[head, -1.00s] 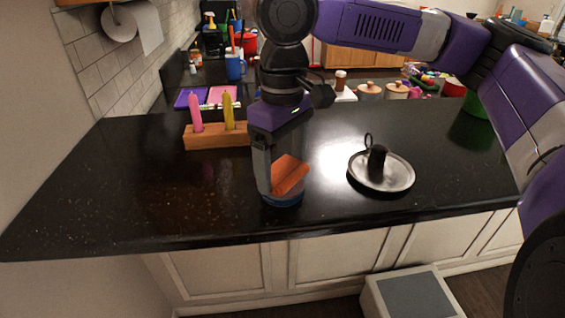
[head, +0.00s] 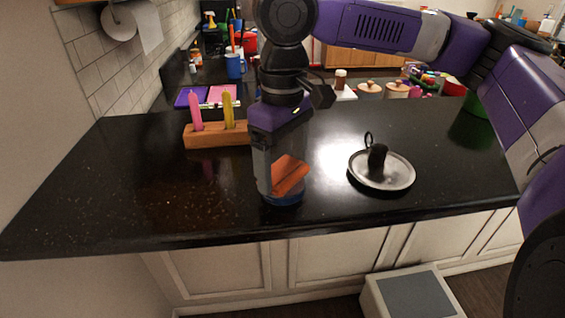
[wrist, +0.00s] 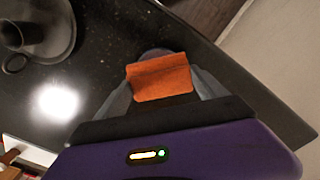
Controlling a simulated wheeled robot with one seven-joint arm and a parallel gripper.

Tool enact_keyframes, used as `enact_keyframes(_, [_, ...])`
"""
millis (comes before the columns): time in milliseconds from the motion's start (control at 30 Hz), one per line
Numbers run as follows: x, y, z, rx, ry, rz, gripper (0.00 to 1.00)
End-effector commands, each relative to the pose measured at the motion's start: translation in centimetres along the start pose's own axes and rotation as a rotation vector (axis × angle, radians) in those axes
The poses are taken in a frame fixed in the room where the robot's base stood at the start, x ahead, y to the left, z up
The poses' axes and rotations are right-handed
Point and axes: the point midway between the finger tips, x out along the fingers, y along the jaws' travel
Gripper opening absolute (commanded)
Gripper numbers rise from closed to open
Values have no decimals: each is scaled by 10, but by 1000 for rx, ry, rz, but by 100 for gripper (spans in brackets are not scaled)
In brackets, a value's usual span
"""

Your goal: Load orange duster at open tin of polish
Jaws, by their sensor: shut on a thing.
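The orange duster (head: 290,176) is a folded cloth held between the fingers of my gripper (head: 272,190), which points down. The duster also shows in the wrist view (wrist: 160,77), between the two grey fingers. The tin of polish (head: 284,198) is a low, round blue tin on the dark counter, directly under the duster. The duster covers most of its top, and its contents are hidden. The duster's lower edge is at or just above the tin; I cannot tell whether they touch.
A silver dish with a ring handle and a dark upright piece (head: 382,172) stands to the right on the black counter (head: 140,200). A wooden block (head: 215,134) with pink and yellow candles stands behind left. The counter's front edge is close to the tin.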

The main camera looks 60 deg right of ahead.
Motion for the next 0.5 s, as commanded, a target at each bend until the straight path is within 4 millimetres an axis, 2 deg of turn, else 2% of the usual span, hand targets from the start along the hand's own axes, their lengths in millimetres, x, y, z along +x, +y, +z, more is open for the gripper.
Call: enact_keyframes(500, [6,0,0,0,0,1,48])
